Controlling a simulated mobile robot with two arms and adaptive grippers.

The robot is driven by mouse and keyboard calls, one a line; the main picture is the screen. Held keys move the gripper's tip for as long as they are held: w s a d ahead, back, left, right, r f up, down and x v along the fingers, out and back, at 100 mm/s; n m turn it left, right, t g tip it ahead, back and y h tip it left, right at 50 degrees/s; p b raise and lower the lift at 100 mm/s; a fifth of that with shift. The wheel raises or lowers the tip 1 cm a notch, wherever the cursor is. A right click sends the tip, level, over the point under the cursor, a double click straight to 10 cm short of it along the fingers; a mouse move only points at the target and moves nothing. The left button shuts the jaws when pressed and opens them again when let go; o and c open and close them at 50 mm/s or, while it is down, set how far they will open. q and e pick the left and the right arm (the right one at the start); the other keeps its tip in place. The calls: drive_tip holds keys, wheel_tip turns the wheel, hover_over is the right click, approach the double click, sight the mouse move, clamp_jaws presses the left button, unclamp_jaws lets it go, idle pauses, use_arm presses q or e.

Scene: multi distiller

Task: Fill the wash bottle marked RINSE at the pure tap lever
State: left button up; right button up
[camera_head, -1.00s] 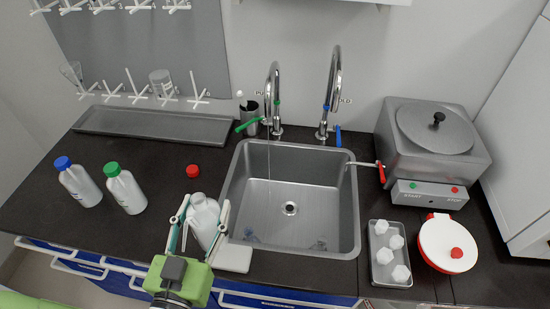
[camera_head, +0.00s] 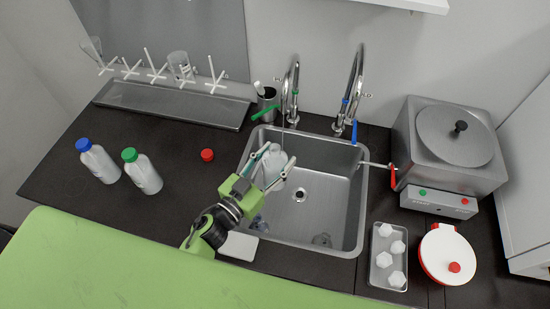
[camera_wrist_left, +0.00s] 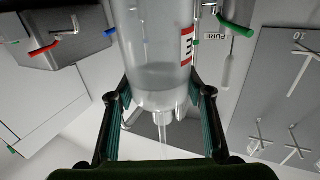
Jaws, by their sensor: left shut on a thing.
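The wash bottle (camera_head: 273,166) is pale and translucent. My left gripper (camera_head: 280,156) is shut around it and holds it over the left part of the sink (camera_head: 325,205), below the tap with the green lever (camera_head: 264,113). In the left wrist view the bottle (camera_wrist_left: 155,55) fills the middle between the fingers (camera_wrist_left: 160,110). Only part of its red-bordered label shows, ending in E. A PURE sign (camera_wrist_left: 228,32) is beside the green lever there. A thin stream shows near the bottle; I cannot tell whether it enters the bottle. My right gripper is out of view.
A red cap (camera_head: 207,155) lies on the counter. A blue-capped bottle (camera_head: 98,161) and a green-capped bottle (camera_head: 142,171) stand at left. A second tap has a blue lever (camera_head: 354,131). A steel distiller (camera_head: 450,150), white-red container (camera_head: 446,250) and small tray (camera_head: 375,281) are at right.

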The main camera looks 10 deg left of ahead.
use_arm(q)
drive_tip(key=shift+w+r, duration=0.15)
drive_tip(key=shift+w, duration=0.8)
drive_tip(key=w+b, duration=0.1)
drive_tip(key=w, duration=0.4)
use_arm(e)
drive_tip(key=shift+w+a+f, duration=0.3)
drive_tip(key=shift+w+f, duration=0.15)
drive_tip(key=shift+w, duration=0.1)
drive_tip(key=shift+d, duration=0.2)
use_arm(q)
drive_tip(key=shift+w, duration=1.15)
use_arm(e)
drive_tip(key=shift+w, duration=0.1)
